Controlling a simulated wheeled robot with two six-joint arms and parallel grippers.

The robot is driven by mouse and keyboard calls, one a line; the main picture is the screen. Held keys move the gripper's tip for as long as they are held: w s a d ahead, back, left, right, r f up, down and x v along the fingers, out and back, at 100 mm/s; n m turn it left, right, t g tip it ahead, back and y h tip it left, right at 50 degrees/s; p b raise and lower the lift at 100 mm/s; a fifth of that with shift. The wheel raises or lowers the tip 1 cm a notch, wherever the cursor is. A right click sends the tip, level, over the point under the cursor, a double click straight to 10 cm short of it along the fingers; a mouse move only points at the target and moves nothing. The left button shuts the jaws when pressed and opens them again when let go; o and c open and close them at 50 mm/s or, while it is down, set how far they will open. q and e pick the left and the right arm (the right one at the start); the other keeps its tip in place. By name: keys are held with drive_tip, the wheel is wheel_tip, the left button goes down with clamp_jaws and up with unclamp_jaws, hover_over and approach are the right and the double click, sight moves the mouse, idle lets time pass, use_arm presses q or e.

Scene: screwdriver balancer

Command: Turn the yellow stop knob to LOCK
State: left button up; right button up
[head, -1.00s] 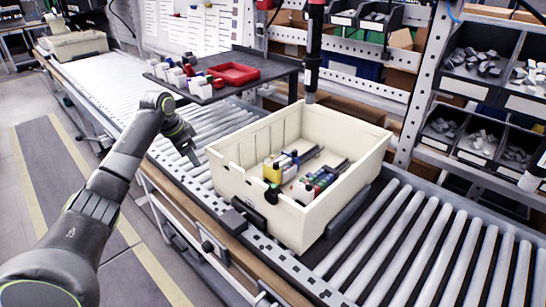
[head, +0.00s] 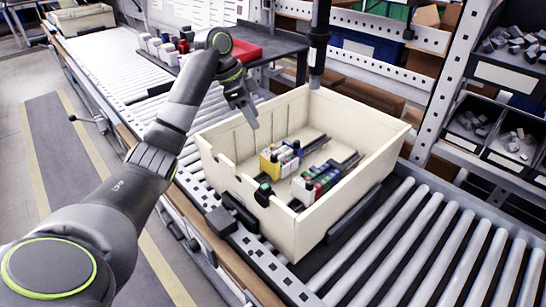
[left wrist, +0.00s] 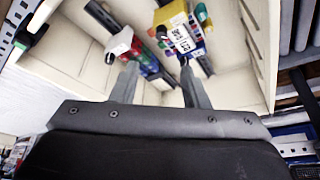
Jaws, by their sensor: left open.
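My left gripper (head: 248,114) is open and points down over the left rim of the cream crate (head: 228,196). In the left wrist view my gripper (left wrist: 158,72) has its two fingers apart, with nothing seen held between them. A yellow block (head: 267,164) sits inside the crate among small coloured parts. The yellow block also shows at the top of the left wrist view (left wrist: 168,14), next to a white label with unreadable print. I cannot make out a yellow stop knob or a LOCK mark. My right gripper is not in view.
The crate stands on a roller conveyor (head: 440,245). A dark vertical tool or post (head: 318,45) hangs behind it. A shelf with a red tray (head: 245,50) and small bottles is at the back. Bins of metal parts (head: 478,125) stand at the right.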

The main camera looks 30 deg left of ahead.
use_arm(q)
drive_tip(key=b, duration=0.2)
approach(275, 155)
drive_tip(key=x, duration=0.7)
drive_tip(key=shift+s+f, duration=0.1)
drive_tip(key=shift+d+f, duration=0.25)
drive_tip(key=shift+f, duration=0.4)
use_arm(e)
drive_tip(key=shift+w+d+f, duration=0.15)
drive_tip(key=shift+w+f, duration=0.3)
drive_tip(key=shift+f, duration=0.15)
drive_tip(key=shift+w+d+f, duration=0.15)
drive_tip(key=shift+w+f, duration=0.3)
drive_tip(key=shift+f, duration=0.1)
use_arm(q)
drive_tip(key=shift+c, duration=0.4)
